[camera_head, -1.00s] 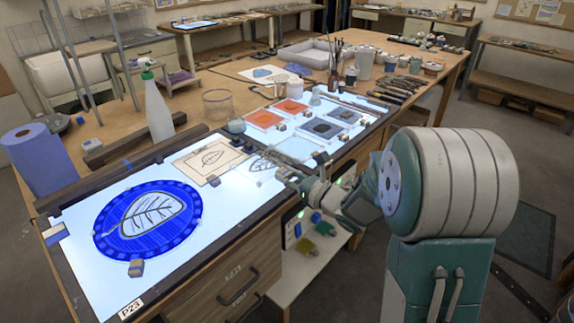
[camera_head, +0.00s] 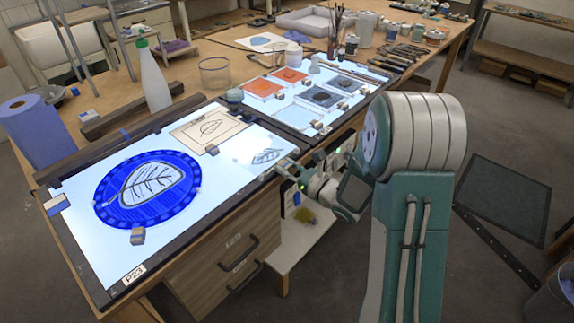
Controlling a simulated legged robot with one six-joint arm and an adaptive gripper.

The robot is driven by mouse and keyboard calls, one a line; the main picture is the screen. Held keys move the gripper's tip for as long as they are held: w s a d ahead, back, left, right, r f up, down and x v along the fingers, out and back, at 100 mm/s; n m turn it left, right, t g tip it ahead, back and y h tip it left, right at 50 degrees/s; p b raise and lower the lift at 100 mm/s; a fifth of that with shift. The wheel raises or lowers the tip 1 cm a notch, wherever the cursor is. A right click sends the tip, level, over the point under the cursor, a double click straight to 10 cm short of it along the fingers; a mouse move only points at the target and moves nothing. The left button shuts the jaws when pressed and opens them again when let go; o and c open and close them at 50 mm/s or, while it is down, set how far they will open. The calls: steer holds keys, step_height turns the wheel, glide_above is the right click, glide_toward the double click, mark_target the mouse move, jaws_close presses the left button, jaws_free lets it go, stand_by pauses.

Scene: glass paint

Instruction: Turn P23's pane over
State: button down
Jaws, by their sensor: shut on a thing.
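The P23 label (camera_head: 134,273) is on the front left corner of a lit light table (camera_head: 90,258). A round blue pane (camera_head: 103,188) with a pale leaf and dark veins lies flat on it. My gripper (camera_head: 284,166) is at the light table's right end, shut on what looks like the edge of a clear pane (camera_head: 266,157) with a small dark leaf drawing. The clear pane's outline is too faint to tell its tilt or whether it touches the table.
A leaf drawing card (camera_head: 190,134) lies behind on the light table. Small blocks (camera_head: 137,237) sit around the blue pane. A second lit panel to the right holds orange tiles (camera_head: 262,88) and grey tiles (camera_head: 320,95). A white bottle (camera_head: 155,85) stands behind.

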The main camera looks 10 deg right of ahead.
steer(key=shift+c, duration=1.7)
jaws_free()
steer(key=o, duration=0.3)
steer(key=shift+o, duration=0.2)
steer(key=shift+s, duration=0.1)
steer(key=v, duration=0.6)
steer(key=shift+s+d, duration=0.25)
steer(key=shift+s, duration=0.05)
